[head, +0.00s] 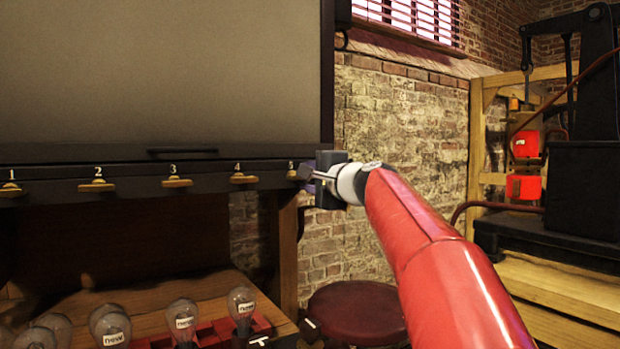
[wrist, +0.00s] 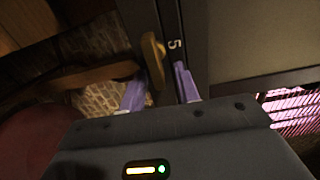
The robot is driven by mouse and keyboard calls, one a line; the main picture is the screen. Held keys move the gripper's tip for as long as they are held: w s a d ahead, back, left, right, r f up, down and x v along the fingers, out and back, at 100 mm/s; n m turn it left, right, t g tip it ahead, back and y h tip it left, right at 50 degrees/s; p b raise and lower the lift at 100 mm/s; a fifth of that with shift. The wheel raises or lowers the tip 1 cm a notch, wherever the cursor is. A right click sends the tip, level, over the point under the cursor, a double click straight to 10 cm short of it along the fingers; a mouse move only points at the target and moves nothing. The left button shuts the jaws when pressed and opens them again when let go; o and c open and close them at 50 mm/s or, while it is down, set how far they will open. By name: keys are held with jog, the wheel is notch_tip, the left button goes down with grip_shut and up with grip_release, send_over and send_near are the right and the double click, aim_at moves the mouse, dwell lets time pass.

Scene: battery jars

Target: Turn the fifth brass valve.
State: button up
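The fifth brass valve (head: 292,174) is a small brass handle below the number 5 on the dark rail, at its right end in the head view. In the wrist view the valve (wrist: 152,55) is close ahead, beside the printed 5. My gripper (head: 307,180) is at the right of this valve in the head view. In the wrist view its purple fingers (wrist: 159,76) are apart, one on each side of the valve's near end. I see gaps between fingers and brass. Whether the valve sits fully between the fingertips is hard to tell.
Valves one (head: 10,189), two (head: 97,186), three (head: 176,182) and four (head: 238,178) line the rail to the left. A round red stool (head: 357,312) is under my arm. Brick wall lies behind.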

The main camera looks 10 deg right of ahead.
jog(key=b+v, duration=0.2)
jog(key=v, duration=0.6)
